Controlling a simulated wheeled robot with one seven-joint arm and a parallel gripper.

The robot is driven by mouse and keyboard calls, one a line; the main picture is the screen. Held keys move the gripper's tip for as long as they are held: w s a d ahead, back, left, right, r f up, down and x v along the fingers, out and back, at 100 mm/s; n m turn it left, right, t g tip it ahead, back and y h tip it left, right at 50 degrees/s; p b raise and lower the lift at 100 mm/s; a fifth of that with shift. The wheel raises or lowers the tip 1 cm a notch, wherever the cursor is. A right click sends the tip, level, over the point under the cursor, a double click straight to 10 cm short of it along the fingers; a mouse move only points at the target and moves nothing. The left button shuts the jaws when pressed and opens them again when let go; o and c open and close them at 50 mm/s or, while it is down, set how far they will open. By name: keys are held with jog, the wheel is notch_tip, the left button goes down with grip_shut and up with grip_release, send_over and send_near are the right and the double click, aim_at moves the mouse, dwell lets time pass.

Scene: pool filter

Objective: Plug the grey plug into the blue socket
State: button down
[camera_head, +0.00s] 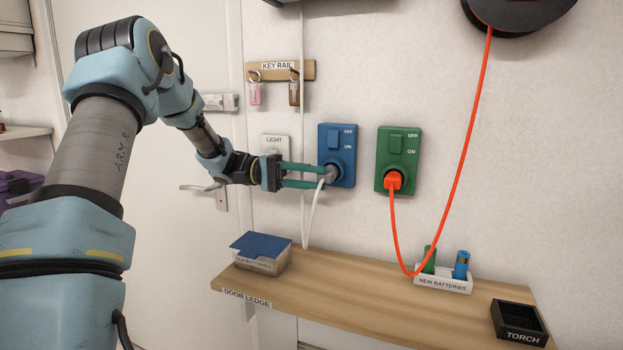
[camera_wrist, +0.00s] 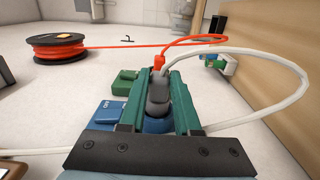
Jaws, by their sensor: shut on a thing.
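The blue socket (camera_head: 337,142) is on the wall, with a switch above its round outlet; it also shows in the wrist view (camera_wrist: 110,106). The grey plug (camera_head: 328,174) is at the socket's outlet, and a white cord hangs from it. My gripper (camera_head: 322,177) is shut on the grey plug, with a green finger on either side of it. In the wrist view the plug (camera_wrist: 158,92) lies between the fingers, over the blue outlet. The plug's front and pins are hidden, so I cannot tell how deep it sits.
A green socket (camera_head: 398,148) to the right holds an orange plug (camera_head: 393,181), whose cord runs up to a reel (camera_head: 515,14). Below is a wooden ledge (camera_head: 380,290) with an old-batteries box (camera_head: 262,255), new-batteries tray (camera_head: 444,281) and torch holder (camera_head: 518,322). A key rail (camera_head: 281,70) hangs upper left.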

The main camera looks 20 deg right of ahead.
jog(key=shift+w+d, duration=0.7)
jog(key=c, duration=0.5)
grip_release()
jog(key=shift+c, duration=0.2)
jog(key=v, duration=0.5)
jog(key=shift+p, duration=0.3)
